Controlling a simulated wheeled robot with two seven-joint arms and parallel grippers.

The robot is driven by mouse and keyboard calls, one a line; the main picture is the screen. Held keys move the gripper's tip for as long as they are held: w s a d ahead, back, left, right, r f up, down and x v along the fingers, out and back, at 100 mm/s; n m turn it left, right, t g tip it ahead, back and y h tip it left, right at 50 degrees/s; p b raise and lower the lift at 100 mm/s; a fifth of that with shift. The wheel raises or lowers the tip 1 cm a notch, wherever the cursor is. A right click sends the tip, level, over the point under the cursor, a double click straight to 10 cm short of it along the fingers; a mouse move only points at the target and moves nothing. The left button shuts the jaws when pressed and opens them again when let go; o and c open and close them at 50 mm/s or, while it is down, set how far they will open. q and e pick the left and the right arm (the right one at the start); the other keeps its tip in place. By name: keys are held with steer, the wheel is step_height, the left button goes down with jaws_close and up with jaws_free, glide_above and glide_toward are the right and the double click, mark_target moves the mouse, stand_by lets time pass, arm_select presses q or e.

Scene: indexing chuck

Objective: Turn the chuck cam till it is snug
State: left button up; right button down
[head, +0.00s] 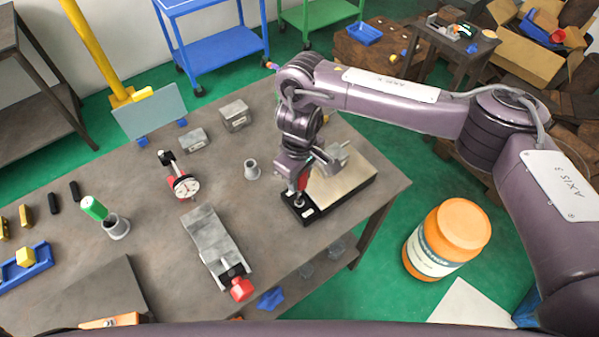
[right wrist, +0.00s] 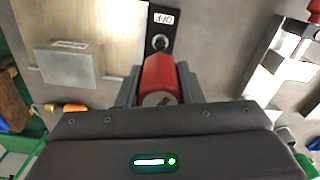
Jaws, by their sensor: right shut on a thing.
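The chuck (head: 345,187) is a flat block with a pale striped top at the right of the table; its top also shows in the right wrist view (right wrist: 112,18). My right gripper (head: 302,183) is above this strip, shut on a red handle (right wrist: 160,76) that points toward the cam. I cannot tell whether its tip is seated in the cam. A grey steel block (right wrist: 68,64) sits on the chuck top. My left gripper is not in view.
A steel vise (head: 213,238) with a red knob lies left of the chuck. Bare table lies between the vise and chuck. An orange tub (head: 460,225) is on the floor.

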steer(key=shift+r+m+p, duration=0.15)
steer(key=shift+m+p, duration=0.85)
steer(key=shift+m, duration=0.3)
steer(key=shift+m+p, duration=0.5)
steer(key=shift+p, duration=0.45)
steer(key=shift+m, duration=1.1)
